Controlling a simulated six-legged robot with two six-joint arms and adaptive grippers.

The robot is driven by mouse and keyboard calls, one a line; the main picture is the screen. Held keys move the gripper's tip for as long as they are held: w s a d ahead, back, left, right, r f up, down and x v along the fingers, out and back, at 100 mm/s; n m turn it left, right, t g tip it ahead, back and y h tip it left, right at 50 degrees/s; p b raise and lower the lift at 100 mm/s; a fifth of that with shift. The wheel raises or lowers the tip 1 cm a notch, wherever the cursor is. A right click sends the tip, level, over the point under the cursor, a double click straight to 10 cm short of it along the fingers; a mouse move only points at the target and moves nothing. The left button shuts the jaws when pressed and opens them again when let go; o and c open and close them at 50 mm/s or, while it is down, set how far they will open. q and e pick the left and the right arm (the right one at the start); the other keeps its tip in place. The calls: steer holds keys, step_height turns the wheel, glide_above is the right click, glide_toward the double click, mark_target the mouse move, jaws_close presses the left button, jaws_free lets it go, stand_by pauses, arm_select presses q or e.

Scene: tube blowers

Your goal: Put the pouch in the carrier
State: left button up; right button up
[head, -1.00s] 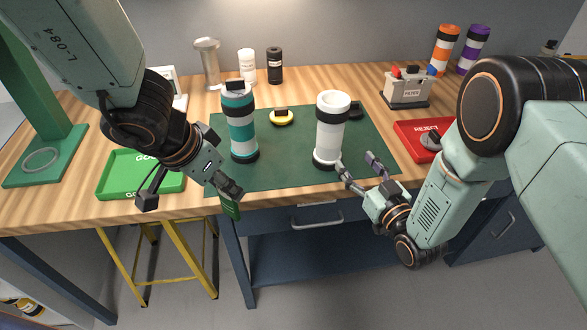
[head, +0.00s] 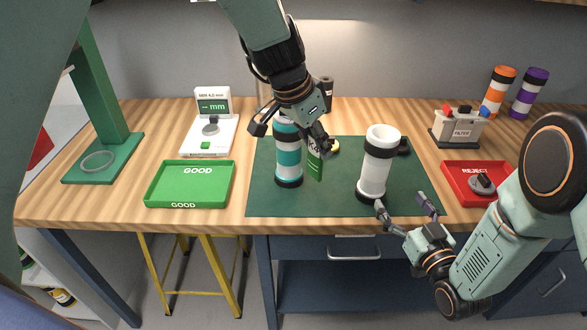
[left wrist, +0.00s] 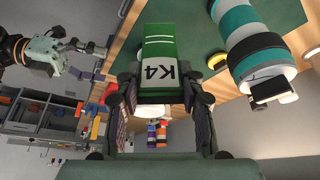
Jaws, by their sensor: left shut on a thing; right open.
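The pouch (head: 315,166) is a flat green and white packet marked K4, and it also shows in the left wrist view (left wrist: 160,50). My left gripper (head: 316,143) is shut on its top end, and it hangs above the mat between two tubes, overlapping the right edge of the teal tube in the head view. The white tube (head: 375,170) with black bands, apparently an open carrier, stands upright on the mat to its right. The teal and white banded tube (head: 289,158) stands upright at left, its top partly hidden by my arm. My right gripper (head: 405,212) is open beside the white tube's base.
A green GOOD tray (head: 160,187) lies left of the green mat (head: 335,203), and a red REJECT tray (head: 458,183) lies right. A gauge (head: 212,107), a filter box (head: 461,128) and orange (head: 497,90) and purple (head: 528,95) tubes stand further back.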

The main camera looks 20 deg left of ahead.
mark_target(381, 175)
arm_select(q)
steer(key=w+d+r+m, duration=0.1)
steer(key=w+d+r, duration=0.15)
steer(key=w, duration=0.25)
steer(key=w+d+r+m, duration=0.1)
steer(key=w+d+r, duration=0.15)
steer(key=w, duration=0.25)
arm_select(e)
steer(key=x, duration=1)
steer(key=shift+w+a, duration=0.15)
steer(key=shift+a, duration=0.05)
steer(key=shift+x, duration=0.95)
arm_select(q)
steer(key=w+d+r+n, duration=0.1)
steer(key=w+d+r, duration=0.1)
steer(key=d+r, duration=0.6)
step_height(381, 175, up, 2)
steer(key=shift+w+r, duration=0.2)
arm_select(e)
steer(key=shift+d, duration=0.1)
arm_select(q)
steer(key=shift+s, duration=0.1)
steer(key=shift+r, duration=0.1)
arm_select(e)
steer(key=shift+c, duration=0.5)
